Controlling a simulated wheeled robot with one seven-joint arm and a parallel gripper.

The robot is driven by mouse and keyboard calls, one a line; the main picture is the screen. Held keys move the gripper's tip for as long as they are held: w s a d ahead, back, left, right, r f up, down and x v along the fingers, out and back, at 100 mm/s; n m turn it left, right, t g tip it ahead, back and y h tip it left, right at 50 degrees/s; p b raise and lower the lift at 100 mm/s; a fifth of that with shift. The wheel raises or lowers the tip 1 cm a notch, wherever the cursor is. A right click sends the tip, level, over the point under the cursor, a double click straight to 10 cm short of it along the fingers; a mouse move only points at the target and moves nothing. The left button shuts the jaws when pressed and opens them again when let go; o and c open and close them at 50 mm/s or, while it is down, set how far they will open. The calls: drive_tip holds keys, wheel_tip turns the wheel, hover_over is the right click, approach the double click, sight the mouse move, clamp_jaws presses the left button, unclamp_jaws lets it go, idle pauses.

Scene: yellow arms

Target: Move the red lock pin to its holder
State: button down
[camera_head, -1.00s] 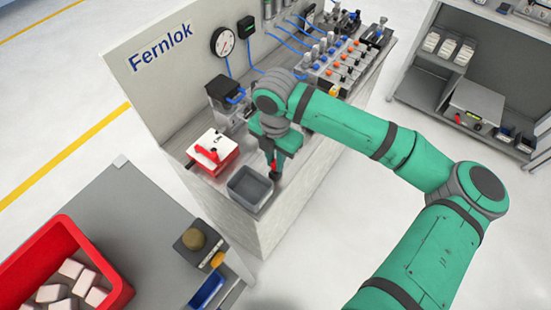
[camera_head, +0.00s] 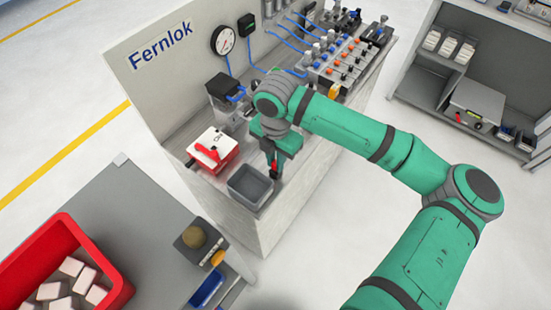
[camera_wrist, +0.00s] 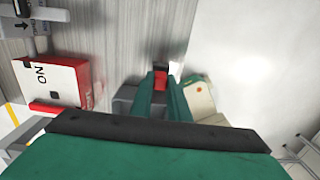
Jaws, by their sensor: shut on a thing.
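My gripper (camera_head: 274,163) is shut on the red lock pin (camera_head: 274,171), which points down just above or beside the right edge of the grey bin on the bench. In the wrist view, my green fingers (camera_wrist: 165,92) close around the red pin (camera_wrist: 160,80), and a dark piece shows just beyond it. The fingers hide part of the pin. I cannot make out the pin's holder for certain in either view.
A white and red switch box (camera_head: 215,148) with a red handle stands left of my gripper. The open grey bin (camera_head: 238,193) is at the bench's front. Valves and blue hoses (camera_head: 340,55) line the back. A table with a red crate (camera_head: 120,285) is at lower left.

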drive_tip(key=shift+f, duration=0.45)
idle(0.3)
drive_tip(key=c, duration=1.6)
unclamp_jaws()
drive_tip(key=shift+r, duration=4.55)
